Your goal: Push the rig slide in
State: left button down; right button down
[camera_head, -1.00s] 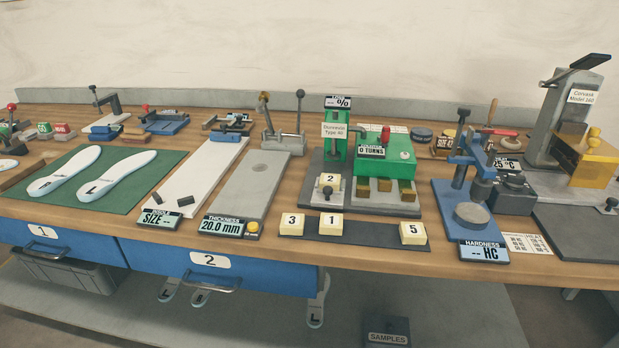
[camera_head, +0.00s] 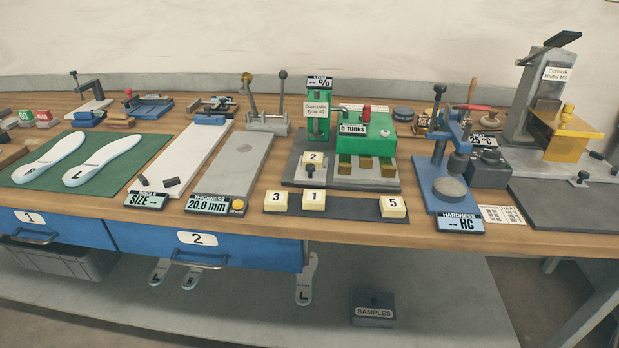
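A green rig (camera_head: 376,128) labelled "Dumnride Type 40" stands on a grey base at the middle of the bench. Its display reads "0 TURNS". A second rig (camera_head: 535,90), labelled "Corvask Model 160", stands at the right with a yellow carriage (camera_head: 566,133) and a black knob. I cannot tell which part is the rig slide. Neither gripper is in view.
Cream blocks 3, 1 and 5 lie on a dark strip (camera_head: 350,208) at the front edge. A blue hardness tester (camera_head: 440,180) stands between the rigs. Gauge plates and a green mat (camera_head: 130,160) with two insoles fill the left. A samples box (camera_head: 373,309) sits below.

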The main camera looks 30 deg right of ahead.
aim_at(308, 175)
jog(key=u, duration=0.35)
jog(key=k, duration=1)
jog(key=u, duration=0.85)
jog(key=i, duration=1.25)
jog(key=z, duration=1.2)
jog(key=i, duration=0.7)
jog(key=z, duration=0.7)
